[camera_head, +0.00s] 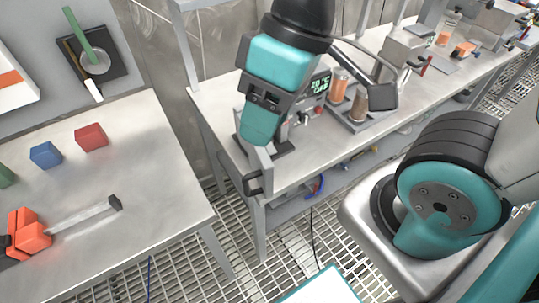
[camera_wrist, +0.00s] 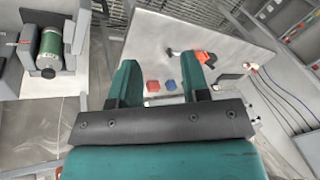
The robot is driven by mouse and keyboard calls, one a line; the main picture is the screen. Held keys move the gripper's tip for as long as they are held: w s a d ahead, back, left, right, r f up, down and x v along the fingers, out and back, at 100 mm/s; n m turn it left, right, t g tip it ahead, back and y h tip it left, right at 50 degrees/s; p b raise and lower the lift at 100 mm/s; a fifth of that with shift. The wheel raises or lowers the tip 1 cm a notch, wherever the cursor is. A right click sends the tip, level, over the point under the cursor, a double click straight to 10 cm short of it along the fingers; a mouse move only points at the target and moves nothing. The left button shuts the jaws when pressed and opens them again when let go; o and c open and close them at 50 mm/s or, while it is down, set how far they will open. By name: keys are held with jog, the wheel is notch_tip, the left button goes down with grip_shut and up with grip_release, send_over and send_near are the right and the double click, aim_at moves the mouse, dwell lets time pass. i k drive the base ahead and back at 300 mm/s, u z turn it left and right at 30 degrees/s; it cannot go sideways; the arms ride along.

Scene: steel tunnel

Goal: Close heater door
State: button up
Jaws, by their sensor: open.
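The heater (camera_head: 319,87) stands on the right-hand bench, with a lit green display. My gripper hides much of it. A pale panel that looks like the heater door (camera_head: 258,164) stands out past the bench's front edge, open, with a black handle (camera_head: 254,185) low on its near side. My gripper (camera_head: 260,128) points down just above and behind this panel, with a fingertip close to it. I cannot tell whether they touch. In the wrist view, my gripper's two teal fingers (camera_wrist: 161,72) are spread apart with nothing between them. I cannot make out the door there.
Bottles in a rack (camera_head: 345,98) stand right of the heater. A gap over floor grating separates the left table and the bench.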

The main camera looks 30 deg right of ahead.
aim_at(262, 166)
jog(key=i, duration=0.45)
jog(key=k, duration=0.5)
jog(key=z, duration=1)
jog(key=k, duration=1.2)
jog(key=u, duration=1.45)
jog(key=i, duration=1)
